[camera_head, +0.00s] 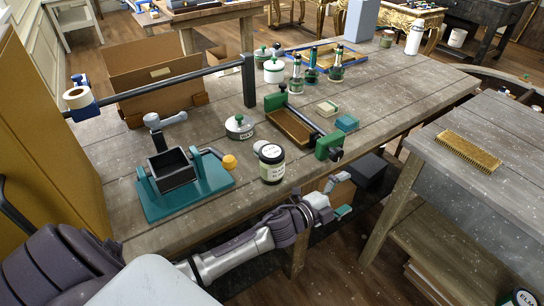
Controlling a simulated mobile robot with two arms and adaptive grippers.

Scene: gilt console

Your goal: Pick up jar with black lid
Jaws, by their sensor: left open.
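The jar with a black lid (272,167) stands upright near the front edge of the wooden workbench (205,215). My left gripper (341,197) is open and empty, in front of the bench's front edge and to the lower right of the jar. It is clearly apart from the jar. My left forearm reaches in from the lower left. My right gripper does not show.
A teal vise (185,195) stands left of the jar. A white lidded tin (239,128) and a green-ended clamp (290,127) stand behind it. A second table (470,190) with a brush (468,152) is at right.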

